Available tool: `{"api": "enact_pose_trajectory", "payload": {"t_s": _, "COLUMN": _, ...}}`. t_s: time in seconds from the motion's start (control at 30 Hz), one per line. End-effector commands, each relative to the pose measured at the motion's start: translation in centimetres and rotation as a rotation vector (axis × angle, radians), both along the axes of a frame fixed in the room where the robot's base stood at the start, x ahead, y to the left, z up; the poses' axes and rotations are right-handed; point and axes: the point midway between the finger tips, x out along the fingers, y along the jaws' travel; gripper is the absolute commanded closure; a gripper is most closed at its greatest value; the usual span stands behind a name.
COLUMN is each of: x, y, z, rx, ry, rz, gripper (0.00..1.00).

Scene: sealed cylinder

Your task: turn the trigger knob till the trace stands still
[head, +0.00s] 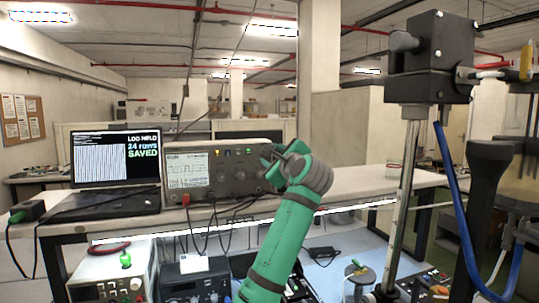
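The oscilloscope (239,181) is a grey box standing on the bench, with several knobs and small coloured lights on its front. Its small pale screen (187,171) is at the left of the front panel and shows a dark, jagged trace; one frame does not show whether it moves. My gripper (271,160), at the end of my green arm, is at the right end of the oscilloscope front. It covers that part of the panel, so the trigger knob cannot be made out. Whether the fingers touch or hold a knob is not visible.
An open laptop (115,158) left of the oscilloscope reads "LOG HELD 24 rows SAVED". Cables hang below the oscilloscope front. The bench top (375,181) right of my arm is mostly clear. A dark clamp block on a metal post (430,62) stands close at the right.

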Motion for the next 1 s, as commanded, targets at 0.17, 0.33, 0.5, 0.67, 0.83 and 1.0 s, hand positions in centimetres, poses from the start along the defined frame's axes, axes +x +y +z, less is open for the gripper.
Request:
{"api": "enact_pose_trajectory", "payload": {"t_s": 0.17, "x": 2.1, "y": 0.6, "z": 0.0, "rx": 0.0, "ry": 0.001, "rz": 0.0, "gripper": 0.62}}
{"api": "enact_pose_trajectory", "payload": {"t_s": 0.33, "x": 3.0, "y": 0.4, "z": 0.0, "rx": -0.001, "ry": 0.0, "rz": -0.006, "gripper": 0.62}}
{"api": "enact_pose_trajectory", "payload": {"t_s": 0.5, "x": 3.2, "y": 0.3, "z": 0.0, "rx": -0.001, "ry": 0.0, "rz": -0.008, "gripper": 0.62}}
{"api": "enact_pose_trajectory", "payload": {"t_s": 0.67, "x": 3.2, "y": 0.5, "z": 0.0, "rx": -0.001, "ry": 0.0, "rz": -0.006, "gripper": 0.64}}
{"api": "enact_pose_trajectory", "payload": {"t_s": 0.83, "x": 3.2, "y": 0.7, "z": 0.0, "rx": -0.001, "ry": 0.0, "rz": -0.004, "gripper": 1.0}}
{"api": "enact_pose_trajectory", "payload": {"t_s": 1.0, "x": 3.2, "y": 0.8, "z": 0.0, "rx": -0.004, "ry": -0.002, "rz": -0.004, "gripper": 1.0}}
